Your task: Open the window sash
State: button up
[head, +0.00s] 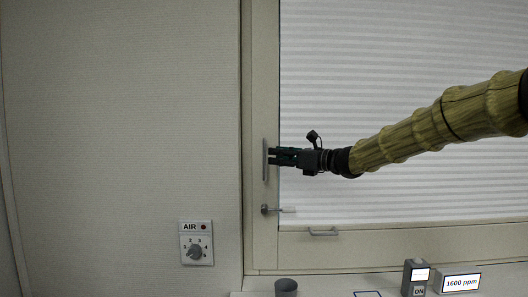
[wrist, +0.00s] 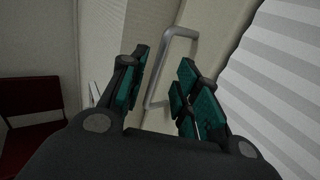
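The window sash (head: 400,243) has a pale frame around a pane with white pleated slats behind it. A grey vertical bar handle (head: 265,160) is on its left upright. In the wrist view the handle (wrist: 165,62) is a grey loop seen in the gap between my fingers. My gripper (head: 271,157) is open at the handle, its teal-padded fingers apart on either side of it in the wrist view (wrist: 163,75). I cannot tell whether a finger touches the bar. A small lever latch (head: 276,210) sits below the handle, pointing right. The sash looks closed.
A small pull (head: 323,232) is on the lower rail. A grey cup (head: 286,287), an ON switch box (head: 416,278) and a 1600 ppm display (head: 460,283) stand on the counter below. An AIR dial panel (head: 196,243) is on the left wall. A red chair (wrist: 30,110) shows left.

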jog(key=p, duration=0.2)
send_over(264, 178)
jog(key=shift+w+d, duration=0.1)
jog(key=shift+w, duration=0.25)
jog(key=shift+c, duration=0.5)
grip_shut()
